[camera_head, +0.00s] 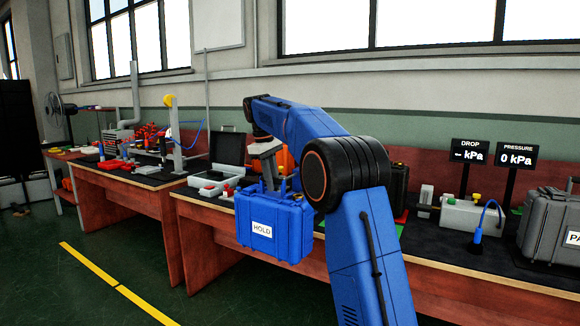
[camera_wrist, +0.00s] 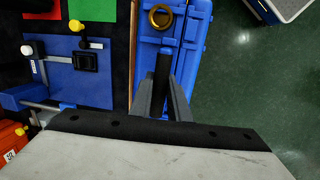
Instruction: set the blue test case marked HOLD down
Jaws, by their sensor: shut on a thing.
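The blue test case (camera_head: 274,226) with a white HOLD label hangs upright from my gripper (camera_head: 268,178) in the head view. It is in front of the workbench's front edge, over the floor side. In the wrist view the top of the blue case (camera_wrist: 198,45) lies below my gripper (camera_wrist: 164,85), whose fingers are closed around its dark handle. A brass-coloured ring fitting shows on the case top. The case's underside is hidden, so I cannot tell its exact height.
The workbench (camera_head: 470,273) carries an open black case (camera_head: 228,150), a grey case (camera_head: 550,225) at right, and a pressure display (camera_head: 515,156) reading 0 kPa. In the wrist view a blue plate (camera_wrist: 80,75) and a green patch (camera_wrist: 88,10) lie left. Green floor is open in front.

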